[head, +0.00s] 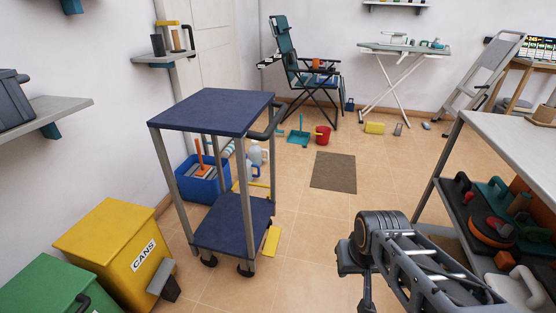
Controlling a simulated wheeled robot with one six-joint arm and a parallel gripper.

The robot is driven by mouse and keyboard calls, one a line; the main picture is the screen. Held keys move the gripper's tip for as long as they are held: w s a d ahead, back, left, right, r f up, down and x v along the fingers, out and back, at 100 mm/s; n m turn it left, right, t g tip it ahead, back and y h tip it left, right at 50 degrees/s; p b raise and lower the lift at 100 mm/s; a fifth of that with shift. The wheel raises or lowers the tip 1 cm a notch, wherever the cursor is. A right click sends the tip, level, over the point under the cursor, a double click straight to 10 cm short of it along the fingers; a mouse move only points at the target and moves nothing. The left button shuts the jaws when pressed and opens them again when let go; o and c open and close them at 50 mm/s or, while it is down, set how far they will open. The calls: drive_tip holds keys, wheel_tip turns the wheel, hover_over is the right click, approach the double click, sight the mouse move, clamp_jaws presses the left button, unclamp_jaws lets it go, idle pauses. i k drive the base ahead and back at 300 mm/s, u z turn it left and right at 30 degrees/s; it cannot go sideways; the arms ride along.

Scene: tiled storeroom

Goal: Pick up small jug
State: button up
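No thing in the head view can be made out for certain as the small jug. A small white and blue container (256,155) stands on the floor behind the trolley, partly hidden by its frame; I cannot tell whether it is a jug. My arm reaches in from the lower right, its grey links and dark joint in front of the floor. I cannot make out any fingertips of my gripper, and nothing held shows.
A blue-topped trolley (215,112) stands at centre left, a yellow CANS bin (105,235) nearer left. A laden shelf table (515,140) stands at right. A red bucket (322,135) and brown mat (333,172) lie ahead. Floor around the mat is mostly clear.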

sight(249, 165)
drive_tip(key=z, duration=0.25)
drive_tip(key=i, duration=4.5)
drive_tip(key=u, duration=4.15)
drive_tip(key=i, duration=0.45)
drive_tip(key=z, duration=0.05)
